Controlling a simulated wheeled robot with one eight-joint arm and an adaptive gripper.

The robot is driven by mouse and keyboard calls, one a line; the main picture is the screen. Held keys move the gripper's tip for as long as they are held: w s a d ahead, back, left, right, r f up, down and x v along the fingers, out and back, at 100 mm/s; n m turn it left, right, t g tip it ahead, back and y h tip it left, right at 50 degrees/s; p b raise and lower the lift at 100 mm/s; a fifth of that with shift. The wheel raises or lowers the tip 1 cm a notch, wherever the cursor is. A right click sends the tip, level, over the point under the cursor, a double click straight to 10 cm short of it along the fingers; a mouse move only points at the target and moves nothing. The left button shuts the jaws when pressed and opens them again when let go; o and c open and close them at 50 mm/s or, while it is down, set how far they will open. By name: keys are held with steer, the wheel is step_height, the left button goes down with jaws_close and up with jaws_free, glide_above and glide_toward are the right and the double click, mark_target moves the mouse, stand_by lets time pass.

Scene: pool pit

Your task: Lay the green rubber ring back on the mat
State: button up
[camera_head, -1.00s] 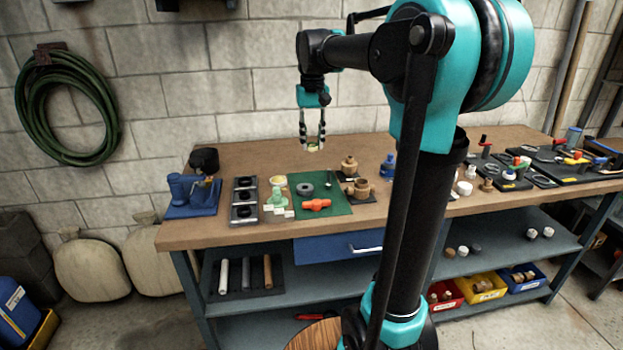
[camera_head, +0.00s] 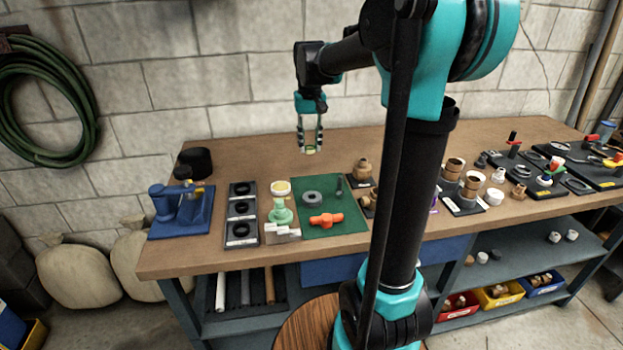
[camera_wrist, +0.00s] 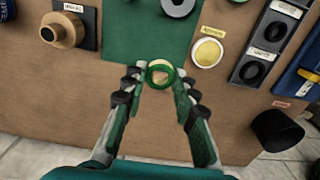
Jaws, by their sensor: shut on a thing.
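My gripper (camera_head: 309,148) hangs over the back part of the workbench, fingers down. It is shut on the green rubber ring, whose pale green edge shows between the fingertips in the head view (camera_head: 310,151). In the wrist view, the ring (camera_wrist: 150,75) sits between the two fingertips (camera_wrist: 161,82). The green mat (camera_head: 346,210) lies on the bench, in front of and below my gripper in the head view. A grey ring (camera_head: 313,198) and an orange tee-shaped part (camera_head: 326,220) lie on it. In the wrist view, the mat (camera_wrist: 130,35) is just beyond the held ring.
Further left are a black holder with several rings (camera_head: 241,215) and a blue fixture (camera_head: 182,212). Brass fittings (camera_head: 363,170) stand to the right. The bench behind the mat is bare.

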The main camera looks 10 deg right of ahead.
mark_target(310, 185)
step_height(310, 185, down, 12)
steer(key=shift+f, duration=0.1)
stand_by(0.4)
steer(key=shift+f, duration=0.1)
steer(key=o, duration=1)
step_height(310, 185, up, 12)
